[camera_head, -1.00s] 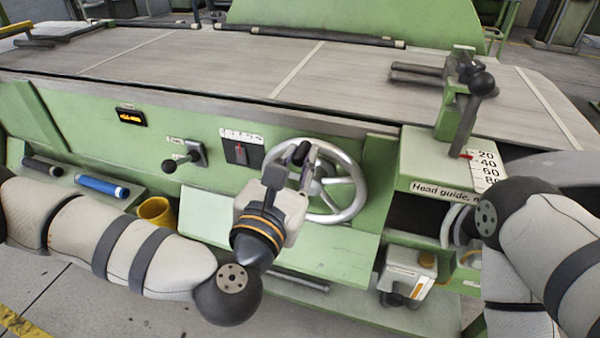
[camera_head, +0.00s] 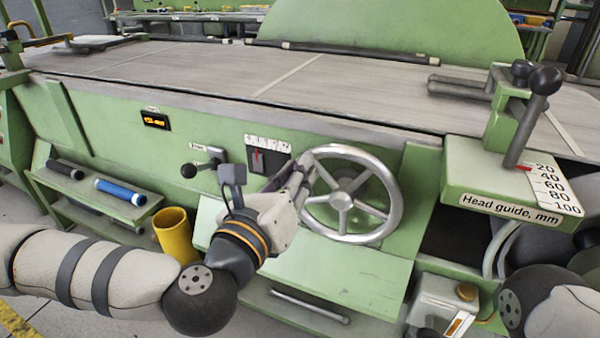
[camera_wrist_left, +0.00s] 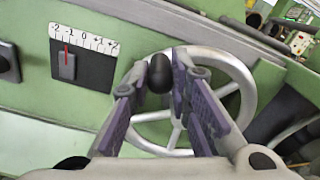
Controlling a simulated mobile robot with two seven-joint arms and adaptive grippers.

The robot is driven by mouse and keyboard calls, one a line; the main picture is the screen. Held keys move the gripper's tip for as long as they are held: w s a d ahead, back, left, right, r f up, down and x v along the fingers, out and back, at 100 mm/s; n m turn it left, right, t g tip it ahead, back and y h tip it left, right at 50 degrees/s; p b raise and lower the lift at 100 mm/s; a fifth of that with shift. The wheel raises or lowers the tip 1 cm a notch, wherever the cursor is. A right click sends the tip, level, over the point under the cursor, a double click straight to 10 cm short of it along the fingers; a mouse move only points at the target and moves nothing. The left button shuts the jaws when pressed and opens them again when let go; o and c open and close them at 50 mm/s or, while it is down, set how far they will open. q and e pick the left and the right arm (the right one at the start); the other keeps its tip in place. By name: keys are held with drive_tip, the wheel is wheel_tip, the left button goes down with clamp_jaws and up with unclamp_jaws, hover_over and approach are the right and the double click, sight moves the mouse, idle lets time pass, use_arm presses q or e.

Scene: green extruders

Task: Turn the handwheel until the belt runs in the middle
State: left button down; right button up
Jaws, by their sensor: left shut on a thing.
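The handwheel (camera_head: 341,200) is a silver spoked wheel on the green machine's front; it also shows in the left wrist view (camera_wrist_left: 174,122). My left gripper (camera_head: 303,164) is at the wheel's upper left. In the left wrist view its fingers (camera_wrist_left: 158,74) are shut around the black handle knob (camera_wrist_left: 160,73) on the rim. The belt (camera_head: 215,72) is the wide grey surface on top, with pale cross lines. A scale (camera_wrist_left: 84,38) from -2 to +2 has a red pointer (camera_wrist_left: 67,52) at about -1. My right gripper is not in view.
A head guide (camera_head: 510,190) with a black-knobbed lever stands at right. A small lever (camera_head: 205,160), an orange display (camera_head: 155,120), a yellow cup (camera_head: 175,235) and a shelf with a blue cylinder (camera_head: 120,190) are left of the wheel.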

use_arm(q)
drive_tip(key=shift+a+f, duration=0.15)
drive_tip(key=shift+f, duration=0.1)
drive_tip(key=c, duration=1.5)
unclamp_jaws()
drive_tip(key=shift+r, duration=0.15)
